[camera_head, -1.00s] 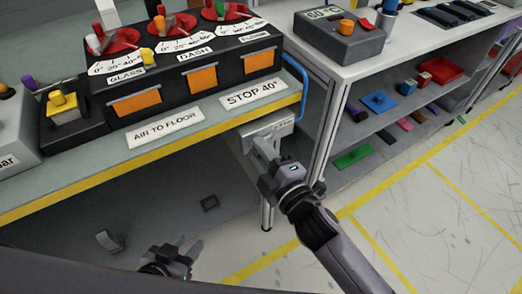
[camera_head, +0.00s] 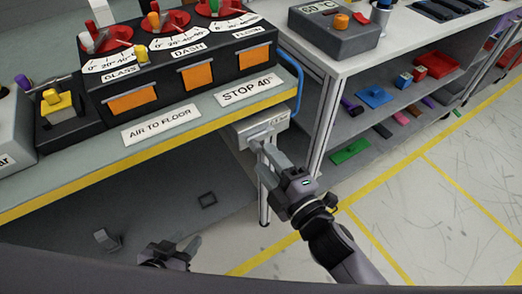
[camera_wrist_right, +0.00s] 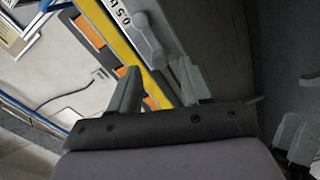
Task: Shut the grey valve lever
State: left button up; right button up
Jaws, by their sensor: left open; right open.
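A light grey valve box (camera_head: 243,133) is mounted under the table's front edge, below the STOP 40° label. The grey lever (camera_head: 263,132) on its front also shows in the right wrist view (camera_wrist_right: 146,36), with rounded grey parts. My right gripper (camera_head: 266,164) is open, its fingers just below and in front of the lever. In the right wrist view (camera_wrist_right: 160,82) the lever lies beyond the gap between the fingertips; I cannot tell whether they touch it. My left gripper (camera_head: 187,246) is open and empty, low down at bottom left, away from the valve.
The yellow-edged table (camera_head: 75,184) carries a black dial console (camera_head: 150,75) above the valve. A blue handle (camera_head: 293,78) stands at the table's right end. A shelf unit (camera_head: 345,115) with small coloured items is close on the right. Open floor lies in front.

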jog(key=shift+v, duration=1.3)
